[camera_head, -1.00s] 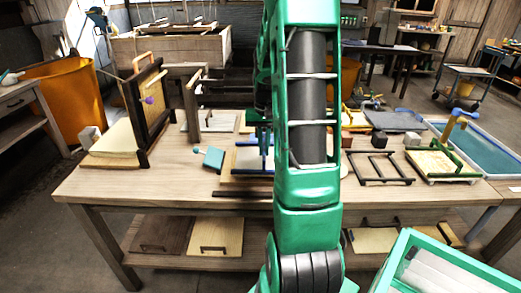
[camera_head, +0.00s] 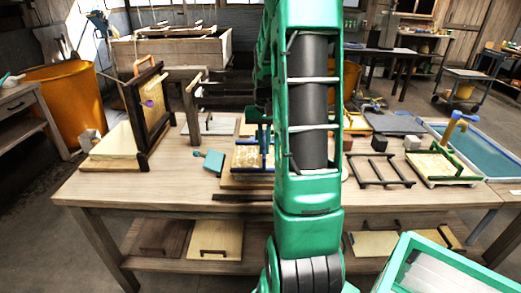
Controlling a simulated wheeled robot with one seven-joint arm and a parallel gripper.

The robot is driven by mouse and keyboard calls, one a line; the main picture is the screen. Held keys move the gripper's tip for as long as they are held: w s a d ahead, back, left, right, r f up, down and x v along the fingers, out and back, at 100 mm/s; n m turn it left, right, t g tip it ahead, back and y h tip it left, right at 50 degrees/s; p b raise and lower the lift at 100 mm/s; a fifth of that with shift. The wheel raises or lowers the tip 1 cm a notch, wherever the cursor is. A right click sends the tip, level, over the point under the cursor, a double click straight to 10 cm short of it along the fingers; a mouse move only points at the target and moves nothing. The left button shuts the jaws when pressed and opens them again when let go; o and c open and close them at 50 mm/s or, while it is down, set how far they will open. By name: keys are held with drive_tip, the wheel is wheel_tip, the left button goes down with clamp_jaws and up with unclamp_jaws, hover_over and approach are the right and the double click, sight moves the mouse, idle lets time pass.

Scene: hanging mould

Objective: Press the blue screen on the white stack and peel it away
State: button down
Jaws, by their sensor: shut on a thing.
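The blue screen (camera_head: 240,166), a blue frame with a pale patterned face, is just left of my arm at the middle of the table. My gripper (camera_head: 264,138) is at its upper part, partly hidden by my arm, and is shut on the screen. The screen's right side is hidden behind my arm. A pale stack or board (camera_head: 238,182) lies directly under its lower edge. I cannot tell whether the screen touches it or hangs just above.
A dark upright frame (camera_head: 131,110) stands beside a cream stack (camera_head: 112,150) at left. A teal block (camera_head: 214,161) lies left of the screen. A dark rack (camera_head: 380,170) and a green-framed tray (camera_head: 441,166) are at right. The table's front left is clear.

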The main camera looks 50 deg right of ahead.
drive_tip(key=shift+r, duration=0.2)
drive_tip(key=shift+r, duration=3.5)
